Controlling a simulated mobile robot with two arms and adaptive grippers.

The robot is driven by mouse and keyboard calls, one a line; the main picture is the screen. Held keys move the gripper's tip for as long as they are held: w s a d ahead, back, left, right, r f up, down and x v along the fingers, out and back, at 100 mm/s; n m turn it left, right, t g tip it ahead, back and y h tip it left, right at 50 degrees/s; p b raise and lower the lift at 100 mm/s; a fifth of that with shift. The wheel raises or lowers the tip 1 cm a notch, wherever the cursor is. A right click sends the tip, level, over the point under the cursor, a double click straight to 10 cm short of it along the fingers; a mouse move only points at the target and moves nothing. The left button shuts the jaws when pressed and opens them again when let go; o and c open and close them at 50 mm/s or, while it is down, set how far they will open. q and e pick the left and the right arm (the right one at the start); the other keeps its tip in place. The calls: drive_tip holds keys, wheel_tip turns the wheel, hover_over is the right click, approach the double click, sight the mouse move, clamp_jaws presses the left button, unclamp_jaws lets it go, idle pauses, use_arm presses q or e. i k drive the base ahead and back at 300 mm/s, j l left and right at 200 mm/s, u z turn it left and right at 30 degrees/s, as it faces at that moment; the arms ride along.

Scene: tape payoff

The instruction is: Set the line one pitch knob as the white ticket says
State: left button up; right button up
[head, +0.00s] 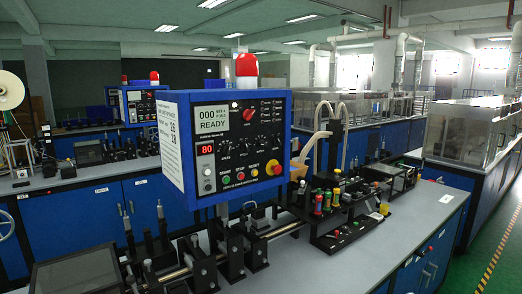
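A blue control box (237,195) with a dark front panel stands on the near bench. A white ticket (170,142) is on its left side, seen at a slant; large dark digits are on it, but I cannot read them surely. The panel has a screen (211,118) showing 000 and READY, and a red number display (206,149) that seems to read 80. A red knob (248,115) is at the upper middle. A row of small dark knobs (241,146) lies below it; their labels and pointers are too small to read. Neither gripper is in view.
A red mushroom button (273,168) is at the panel's lower right, with small coloured buttons (240,177) beside it. A red beacon (246,65) tops the box. A similar blue box (138,104) stands behind left. Rods and clamps (228,248) crowd the bench below. The bench's right part (425,205) is clear.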

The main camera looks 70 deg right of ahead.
sight(244, 146)
drive_tip(key=z, duration=1.9)
